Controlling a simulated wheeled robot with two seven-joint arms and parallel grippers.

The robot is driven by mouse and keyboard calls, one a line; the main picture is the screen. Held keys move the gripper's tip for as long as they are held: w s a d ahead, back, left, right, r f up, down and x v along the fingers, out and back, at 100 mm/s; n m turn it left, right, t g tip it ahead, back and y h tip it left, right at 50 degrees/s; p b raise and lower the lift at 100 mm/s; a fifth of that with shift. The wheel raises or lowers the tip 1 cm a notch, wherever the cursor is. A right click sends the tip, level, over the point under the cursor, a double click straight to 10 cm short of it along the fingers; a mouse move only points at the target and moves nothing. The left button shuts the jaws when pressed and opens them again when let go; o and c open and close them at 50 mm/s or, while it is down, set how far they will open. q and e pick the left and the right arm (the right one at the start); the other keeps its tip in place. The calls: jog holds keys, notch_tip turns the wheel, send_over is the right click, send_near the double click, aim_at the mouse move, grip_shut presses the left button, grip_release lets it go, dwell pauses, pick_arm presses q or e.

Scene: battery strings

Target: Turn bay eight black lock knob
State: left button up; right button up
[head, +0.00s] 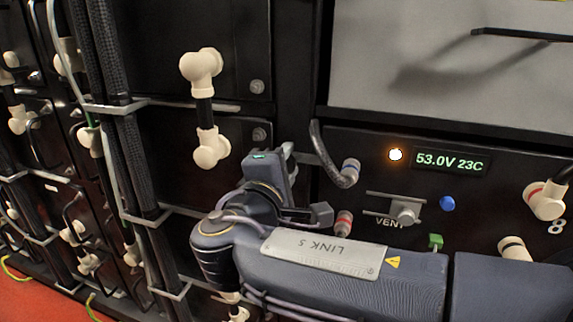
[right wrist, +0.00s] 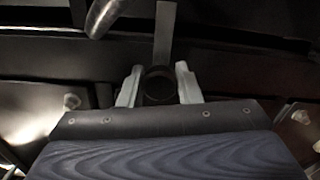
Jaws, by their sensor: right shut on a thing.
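The bay eight panel (head: 380,160) fills the right of the head view, with a lit display and an "8" at its right edge. My right gripper (head: 289,152) is at the panel's left end. In the right wrist view, its two pale fingers stand on either side of a dark round knob (right wrist: 158,86), the black lock knob, and are shut on it. The gripper and wrist hide the knob in the head view. How far the knob is turned cannot be told. My left gripper is not in view.
A vent lever (head: 404,210), a blue button (head: 447,203) and a green part (head: 435,241) lie further right. Black cable bundles (head: 120,150) and cream connectors (head: 200,72) are on the left.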

jog(key=shift+f, duration=0.1)
jog(key=o, duration=1)
jog(key=shift+c, duration=0.2)
jog(key=p+v, duration=0.2)
jog(key=v, duration=0.6)
